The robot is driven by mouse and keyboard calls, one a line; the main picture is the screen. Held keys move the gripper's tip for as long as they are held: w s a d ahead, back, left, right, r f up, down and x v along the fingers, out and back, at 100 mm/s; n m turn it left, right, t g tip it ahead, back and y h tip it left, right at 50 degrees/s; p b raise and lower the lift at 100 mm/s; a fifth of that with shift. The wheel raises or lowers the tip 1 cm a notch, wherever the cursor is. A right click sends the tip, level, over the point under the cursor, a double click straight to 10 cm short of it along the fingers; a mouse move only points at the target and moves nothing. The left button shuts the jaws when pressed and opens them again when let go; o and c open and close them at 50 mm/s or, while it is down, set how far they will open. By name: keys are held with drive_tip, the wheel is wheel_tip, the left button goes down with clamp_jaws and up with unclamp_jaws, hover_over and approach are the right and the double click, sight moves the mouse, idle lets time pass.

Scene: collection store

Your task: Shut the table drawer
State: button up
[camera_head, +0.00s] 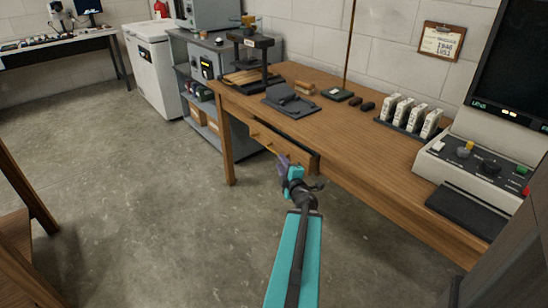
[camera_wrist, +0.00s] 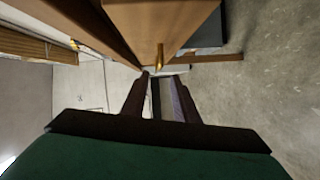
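The wooden table (camera_head: 345,125) stands along the wall at the right. Its drawer (camera_head: 262,136) is under the front edge and has small brass knobs. In the wrist view, the drawer front (camera_wrist: 165,22) fills the top middle, with a brass knob (camera_wrist: 159,58) close ahead of my fingertips. My gripper (camera_head: 284,160) is in front of the drawer's right part. In the wrist view, its fingers (camera_wrist: 158,77) are apart with nothing held between them. Contact with the drawer is not clear.
The tabletop holds a dark press (camera_head: 250,55), a black tray (camera_head: 292,105), several white boxes in a rack (camera_head: 405,115) and a reader machine (camera_head: 483,160) at the right. Grey shelving (camera_head: 200,65) stands left of the table.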

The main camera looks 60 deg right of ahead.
sight(275, 152)
drive_tip(key=shift+b+x, duration=0.9)
drive_tip(key=shift+x, duration=3.95)
drive_tip(key=shift+a, duration=0.1)
clamp_jaws()
